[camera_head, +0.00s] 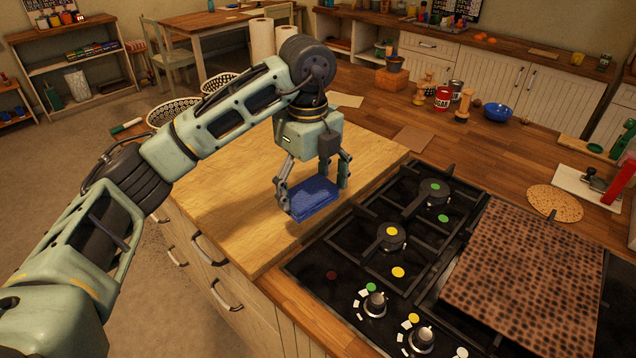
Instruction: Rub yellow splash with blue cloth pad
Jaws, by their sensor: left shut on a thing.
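My left gripper (314,184) is shut on the blue cloth pad (314,200). The pad is over the pale wooden board (222,218), left of the black gas hob (340,262); I cannot tell whether it touches the board. A yellow round splash (398,272) lies on the hob's bare surface. Another yellow spot (391,231) is on the near burner, and yellow spots also show near the knobs. Green spots (442,218) and a dark red spot (331,275) are on the hob too. My right gripper is not in view.
Black pan supports stand up from the hob. Two knobs (375,302) sit at its front. A brown dotted cover (530,270) lies over its right side. Behind are a red tin (442,98), a blue bowl (498,112) and paper rolls (262,38).

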